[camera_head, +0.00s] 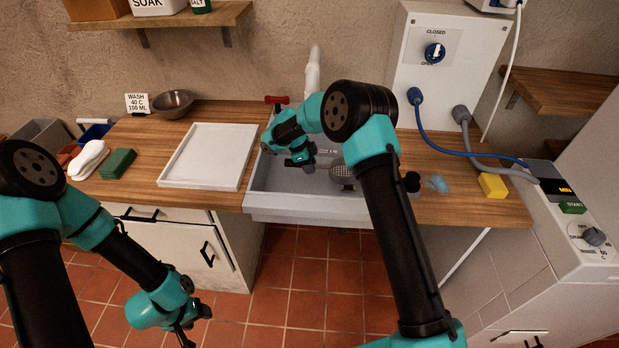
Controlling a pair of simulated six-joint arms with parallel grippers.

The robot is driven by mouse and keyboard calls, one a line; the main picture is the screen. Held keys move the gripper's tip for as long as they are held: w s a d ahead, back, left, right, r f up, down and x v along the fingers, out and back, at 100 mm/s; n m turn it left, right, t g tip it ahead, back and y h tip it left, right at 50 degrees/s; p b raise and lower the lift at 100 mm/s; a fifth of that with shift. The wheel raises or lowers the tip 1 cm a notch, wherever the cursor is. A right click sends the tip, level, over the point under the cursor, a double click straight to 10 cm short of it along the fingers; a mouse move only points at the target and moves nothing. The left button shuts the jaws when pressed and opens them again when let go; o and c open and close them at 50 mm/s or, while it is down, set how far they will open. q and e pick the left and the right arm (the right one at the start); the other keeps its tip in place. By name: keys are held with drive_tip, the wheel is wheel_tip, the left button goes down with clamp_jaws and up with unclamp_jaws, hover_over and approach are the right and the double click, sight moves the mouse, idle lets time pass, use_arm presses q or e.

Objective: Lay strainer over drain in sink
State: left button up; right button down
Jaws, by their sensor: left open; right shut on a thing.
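The sink (262,185) is a grey basin set in the wooden counter. A round grey strainer (343,177) with a meshed face is inside the basin's outline, at its right part. My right gripper (308,168) is over the sink, left of the strainer's round part, and is shut on the strainer; the exact grip point is small and hard to make out. The drain cannot be made out. My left gripper (188,334) is open and empty, low in front of the counter and away from the sink.
A white tray (210,155) lies left of the sink, with a metal bowl (172,103) behind it. A green block (118,163) and white cloth (88,160) lie further left. A black knob (412,182) and yellow sponge (493,186) are to the right.

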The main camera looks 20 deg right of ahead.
drive_tip(key=shift+f, duration=1.15)
drive_tip(key=shift+f, duration=2.05)
drive_tip(key=c, duration=0.8)
unclamp_jaws()
drive_tip(key=v, duration=1.2)
